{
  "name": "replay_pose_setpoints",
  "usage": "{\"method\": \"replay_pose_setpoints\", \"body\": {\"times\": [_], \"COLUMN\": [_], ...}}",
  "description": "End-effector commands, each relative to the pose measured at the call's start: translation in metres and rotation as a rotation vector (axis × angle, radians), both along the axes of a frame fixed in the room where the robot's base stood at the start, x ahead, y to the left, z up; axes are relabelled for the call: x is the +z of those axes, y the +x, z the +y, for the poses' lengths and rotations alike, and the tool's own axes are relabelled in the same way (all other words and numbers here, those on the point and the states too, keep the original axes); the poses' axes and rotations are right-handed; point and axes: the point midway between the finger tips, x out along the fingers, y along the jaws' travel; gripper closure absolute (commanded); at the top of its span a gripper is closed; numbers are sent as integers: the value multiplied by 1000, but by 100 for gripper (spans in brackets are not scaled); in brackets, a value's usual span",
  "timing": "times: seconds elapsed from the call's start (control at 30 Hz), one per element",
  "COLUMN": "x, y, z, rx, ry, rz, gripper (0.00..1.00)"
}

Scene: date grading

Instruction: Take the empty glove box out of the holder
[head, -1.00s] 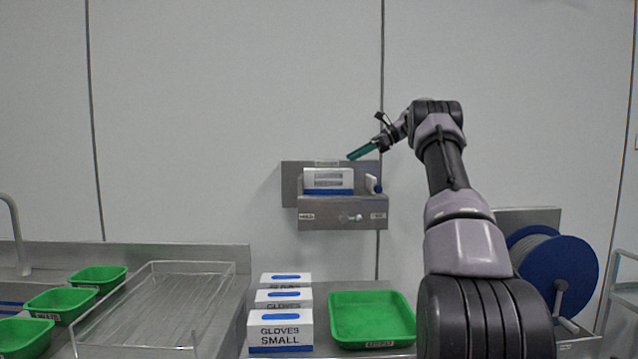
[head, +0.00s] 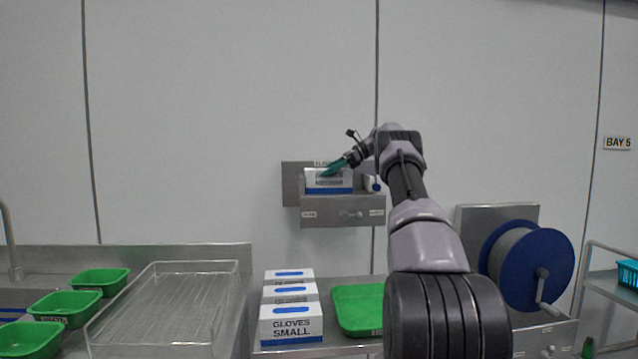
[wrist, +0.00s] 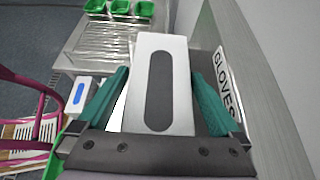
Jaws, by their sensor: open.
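The glove box (head: 320,187) is white with a blue band along its bottom and sits in the steel wall holder (head: 342,213). In the wrist view the glove box (wrist: 158,75) shows a dark oval opening; no gloves show in it. My gripper (head: 330,172) is at the box, coming from the upper right. In the wrist view the green fingers of my gripper (wrist: 158,100) stand open, one on each side of the box. I cannot tell whether they touch it. The holder's "GLOVES" label (wrist: 228,85) is right of the right finger.
Several "GLOVES SMALL" boxes (head: 291,326) stand in a row on the bench below. A green tray (head: 350,305) lies beside them, partly hidden by my arm. A blue reel (head: 530,265) stands right.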

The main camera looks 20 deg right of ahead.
Motion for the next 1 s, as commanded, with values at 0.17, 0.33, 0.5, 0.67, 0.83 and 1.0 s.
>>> {"method": "replay_pose_setpoints", "body": {"times": [0.17,0.33,0.5,0.67,0.83,1.0], "x": [0,0,0,1,6,17], "y": [0,0,0,-1,-3,-7], "z": [-1,-1,-1,0,5,12], "rx": [-1,-1,-1,-1,2,5], "ry": [0,0,0,0,0,-1], "rz": [0,0,0,0,0,0], "gripper": [0,61,67,67,67,67]}}
